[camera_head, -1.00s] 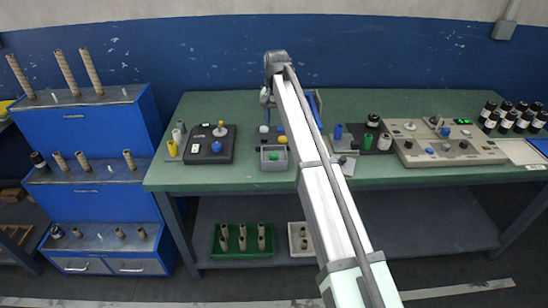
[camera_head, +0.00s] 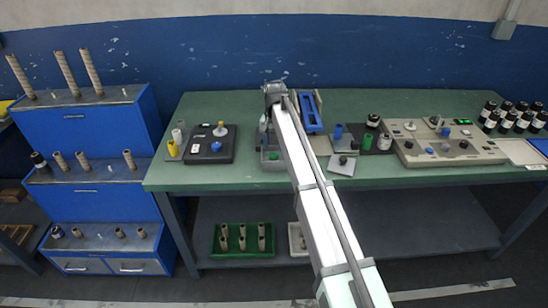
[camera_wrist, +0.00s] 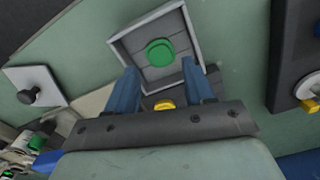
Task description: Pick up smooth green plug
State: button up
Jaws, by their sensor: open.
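The smooth green plug (camera_wrist: 160,52) sits in a square grey tray (camera_wrist: 188,25) with low walls, in the upper middle of the wrist view. In the head view the green plug (camera_head: 273,156) shows small in the grey tray (camera_head: 268,166), beside my arm. My gripper (camera_wrist: 160,68) is open and empty, its two blue fingers pointing towards the tray on either side of the plug in the picture. The fingertips appear apart from the plug; their exact height above it is unclear. In the head view my arm hides much of the gripper.
A yellow knob (camera_wrist: 164,104) shows between the fingers, close to the wrist. A light plate with a black knob (camera_wrist: 29,96) lies left in the wrist view. The black box (camera_head: 208,149) stands left of the tray, and a blue holder (camera_head: 310,112) stands behind right.

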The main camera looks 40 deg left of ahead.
aim_at(274, 154)
jog(key=shift+a+f, duration=0.1)
jog(key=shift+f, duration=1.7)
jog(key=c, duration=0.8)
notch_tip(274, 154, up, 9)
jog(key=w+d+f+m, duration=0.1)
jog(key=w+d+f, duration=0.15)
jog(key=d, duration=1.95)
jog(key=w+d+f+m, duration=0.1)
jog(key=w+d+m, duration=0.15)
jog(key=d, duration=1.85)
jog(key=w+d+f+m, duration=0.1)
jog(key=w+d+f, duration=0.15)
jog(key=d, duration=1.95)
jog(key=w+a+r+n, duration=0.1)
jog(key=w+a+r, duration=0.2)
jog(key=a, duration=1.5)
jog(key=w+a+r+n, duration=0.2)
jog(key=w+a+r, duration=0.2)
jog(key=w+a, duration=0.6)
jog(key=w+a+r+n, duration=0.1)
jog(key=w+a+r, duration=0.2)
jog(key=a, duration=2.3)
jog(key=w, duration=0.4)
jog(key=shift+a+r, duration=0.15)
jog(key=shift+r, duration=0.15)
